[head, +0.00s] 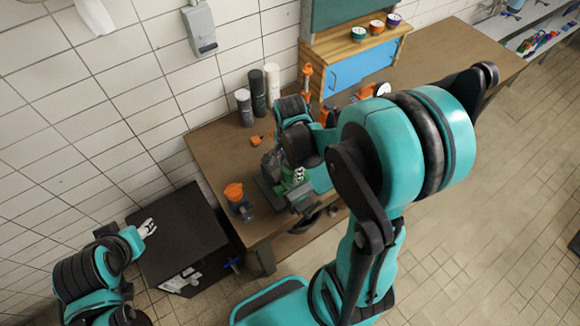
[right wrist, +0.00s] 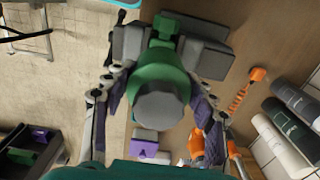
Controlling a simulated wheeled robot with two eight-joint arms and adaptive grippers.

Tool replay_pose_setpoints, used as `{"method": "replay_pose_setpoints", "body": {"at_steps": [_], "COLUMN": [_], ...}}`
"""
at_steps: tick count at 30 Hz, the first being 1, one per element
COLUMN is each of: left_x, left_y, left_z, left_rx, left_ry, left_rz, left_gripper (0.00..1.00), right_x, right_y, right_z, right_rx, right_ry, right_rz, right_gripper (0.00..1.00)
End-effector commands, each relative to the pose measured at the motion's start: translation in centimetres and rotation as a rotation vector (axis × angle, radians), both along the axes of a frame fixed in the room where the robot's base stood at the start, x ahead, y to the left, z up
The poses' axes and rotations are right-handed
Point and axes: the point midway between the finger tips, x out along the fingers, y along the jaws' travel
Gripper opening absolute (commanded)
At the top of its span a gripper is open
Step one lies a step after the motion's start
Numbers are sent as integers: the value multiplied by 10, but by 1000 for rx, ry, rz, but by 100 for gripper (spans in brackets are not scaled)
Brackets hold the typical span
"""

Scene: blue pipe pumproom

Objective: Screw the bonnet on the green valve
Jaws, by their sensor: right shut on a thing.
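A green bonnet (right wrist: 160,70) with a grey hexagonal top (right wrist: 162,108) sits in the middle of the right wrist view. My right gripper (right wrist: 158,95) has one finger on each side and is shut on the bonnet. Beyond it are the grey blocks of a vise (right wrist: 206,58); the vise (head: 275,168) shows beside my right gripper (head: 300,174) at the bench's front edge in the head view. The valve body and the seat of the bonnet are mostly hidden. My left gripper (head: 147,228), with pale fingers, is over the dark cabinet, away from the valve; its opening is too small to judge.
On the wooden bench (head: 205,150) stand a cup-like orange part (head: 234,192), several cylinders (head: 258,92) and an orange-topped post (head: 307,72) by the wall. A low dark cabinet (head: 180,232) stands left of the bench.

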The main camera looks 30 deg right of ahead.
Motion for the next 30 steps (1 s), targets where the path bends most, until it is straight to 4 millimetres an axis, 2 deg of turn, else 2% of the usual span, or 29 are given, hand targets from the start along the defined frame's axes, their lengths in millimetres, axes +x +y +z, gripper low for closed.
{"method": "replay_pose_setpoints", "body": {"at_steps": [11,24,30], "left_x": [0,0,0], "left_y": [0,0,0], "left_z": [0,-17,-18], "left_rx": [0,0,0], "left_ry": [0,0,0], "left_rz": [0,0,0], "left_gripper": [47,47,47], "right_x": [0,0,0], "right_y": [0,0,0], "right_z": [0,-17,-18], "right_rx": [0,0,0], "right_ry": [0,0,0], "right_rz": [0,0,0], "right_gripper": [23,23,23]}}
